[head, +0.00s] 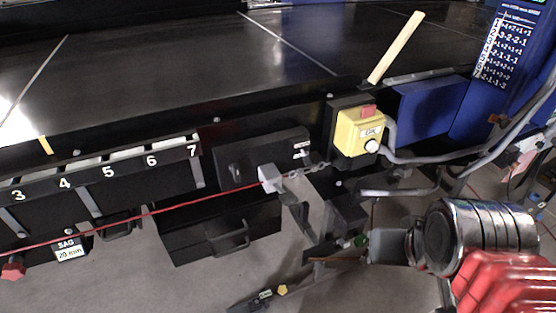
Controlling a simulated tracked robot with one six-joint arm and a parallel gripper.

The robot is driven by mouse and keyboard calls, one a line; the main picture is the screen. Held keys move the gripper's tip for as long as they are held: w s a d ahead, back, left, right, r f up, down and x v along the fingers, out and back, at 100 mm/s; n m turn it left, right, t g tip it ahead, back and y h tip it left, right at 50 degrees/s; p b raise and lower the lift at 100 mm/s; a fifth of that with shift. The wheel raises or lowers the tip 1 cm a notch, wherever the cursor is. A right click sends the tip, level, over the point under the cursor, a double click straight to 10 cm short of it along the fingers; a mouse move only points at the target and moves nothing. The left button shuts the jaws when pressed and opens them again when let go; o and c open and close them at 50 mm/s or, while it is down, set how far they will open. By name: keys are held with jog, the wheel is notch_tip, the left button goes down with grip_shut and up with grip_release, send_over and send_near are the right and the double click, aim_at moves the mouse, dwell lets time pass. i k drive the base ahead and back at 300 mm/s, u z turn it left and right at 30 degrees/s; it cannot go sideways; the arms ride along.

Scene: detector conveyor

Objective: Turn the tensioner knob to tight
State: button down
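A red lobed knob (13,268), which looks like the tensioner knob, is at the far lower left in the head view, partly cut by the picture's edge. Any tight mark or pointer on it is not readable. A label reading "SAG 20 mm" (70,250) hangs to its right. My gripper (280,254) is at lower centre, well to the right of the knob and apart from it. Its fingers appear spread, with nothing seen between them.
A red cord (150,212) runs from the left edge to a grey fitting (270,178). A black drawer (221,235) with a handle projects below the conveyor (200,70). A yellow button box (360,132) is at centre right. Grey floor lies open at lower left.

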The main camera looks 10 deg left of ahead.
aim_at(234, 168)
jog(key=u, duration=1.6)
jog(key=i, duration=0.35)
jog(key=u, duration=0.55)
